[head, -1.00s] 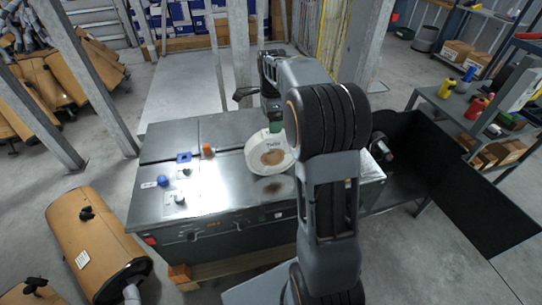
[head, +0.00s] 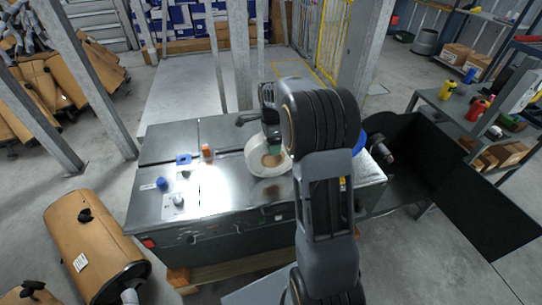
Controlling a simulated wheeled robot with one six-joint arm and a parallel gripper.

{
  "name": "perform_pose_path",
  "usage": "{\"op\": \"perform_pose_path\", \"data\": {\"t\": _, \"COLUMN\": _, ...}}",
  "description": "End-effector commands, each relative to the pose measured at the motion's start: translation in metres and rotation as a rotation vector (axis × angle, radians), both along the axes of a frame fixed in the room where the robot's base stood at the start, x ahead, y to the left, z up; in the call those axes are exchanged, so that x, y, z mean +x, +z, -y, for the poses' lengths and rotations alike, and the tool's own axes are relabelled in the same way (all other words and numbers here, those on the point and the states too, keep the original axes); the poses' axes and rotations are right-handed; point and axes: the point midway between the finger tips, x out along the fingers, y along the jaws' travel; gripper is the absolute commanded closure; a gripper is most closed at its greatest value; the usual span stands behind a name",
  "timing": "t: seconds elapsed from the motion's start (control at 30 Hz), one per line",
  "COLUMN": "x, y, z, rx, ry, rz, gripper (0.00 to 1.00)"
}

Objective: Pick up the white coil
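The white coil (head: 256,166) is a ring with a brownish middle, on the metal workbench (head: 222,186), near the bench's centre. My gripper (head: 274,150) is over the coil's right part, with its greenish fingertips at or just above the coil. I cannot tell whether the fingertips touch it. My arm covers the coil's right edge, and the finger gap is too small to make out.
Small blue (head: 161,183) and orange (head: 207,151) items lie on the bench's left side. A blue round thing (head: 359,143) shows behind my arm. A black panelled enclosure (head: 455,185) stands at the right. Brown mufflers (head: 97,243) lie at the left.

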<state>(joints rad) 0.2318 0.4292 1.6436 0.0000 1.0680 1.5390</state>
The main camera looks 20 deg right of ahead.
Motion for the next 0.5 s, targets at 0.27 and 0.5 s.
{"op": "perform_pose_path", "data": {"t": 0.27, "x": -0.0001, "y": 0.0003, "z": 0.0001, "rx": 0.0, "ry": 0.0, "rz": 0.0, "gripper": 0.3}}
{"op": "perform_pose_path", "data": {"t": 0.5, "x": -0.0001, "y": 0.0004, "z": 0.0001, "rx": 0.0, "ry": 0.0, "rz": 0.0, "gripper": 0.53}}
